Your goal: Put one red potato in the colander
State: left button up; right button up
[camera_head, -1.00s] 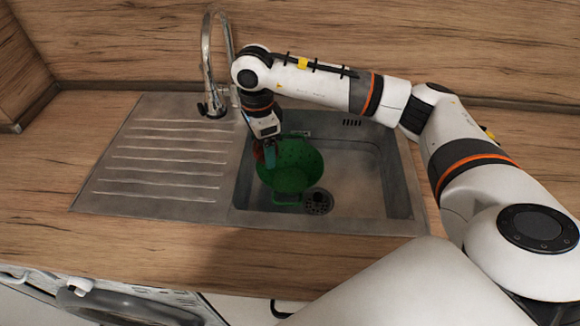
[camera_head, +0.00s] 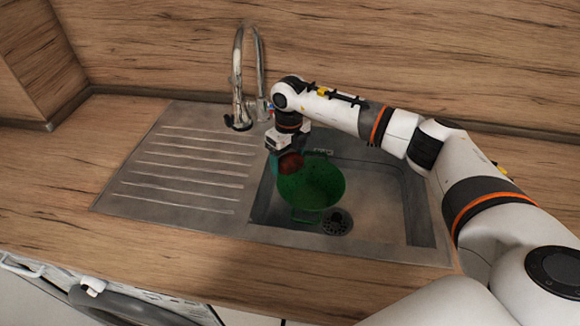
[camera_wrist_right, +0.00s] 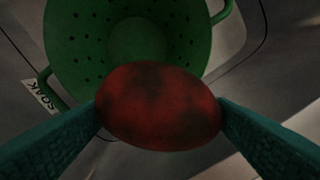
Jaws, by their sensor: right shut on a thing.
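The red potato (camera_wrist_right: 160,106) is dark red with darker patches, and my right gripper (camera_wrist_right: 160,112) is shut on it, one green finger on each side. In the head view the potato (camera_head: 290,163) shows at the left rim of the colander, below my right wrist. The green colander (camera_head: 318,186) stands in the sink basin with its open top up. In the wrist view the perforated bowl of the colander (camera_wrist_right: 85,50) lies beyond the potato, which hides part of it. I cannot tell how high the potato is above the rim. My left gripper is not in view.
The steel sink basin (camera_head: 385,205) has a drain (camera_head: 337,222) in front of the colander. The ribbed drainboard (camera_head: 185,165) at left is empty. A tall tap (camera_head: 238,85) stands behind the sink. A label (camera_wrist_right: 44,93) shows beside the colander.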

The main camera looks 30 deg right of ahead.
aim_at(288, 169)
notch_tip(288, 169, down, 4)
jog(key=shift+r+p, duration=0.15)
jog(key=shift+p, duration=0.2)
jog(key=shift+f+b, duration=0.35)
jog(key=o, duration=1.1)
jog(key=shift+c, duration=0.2)
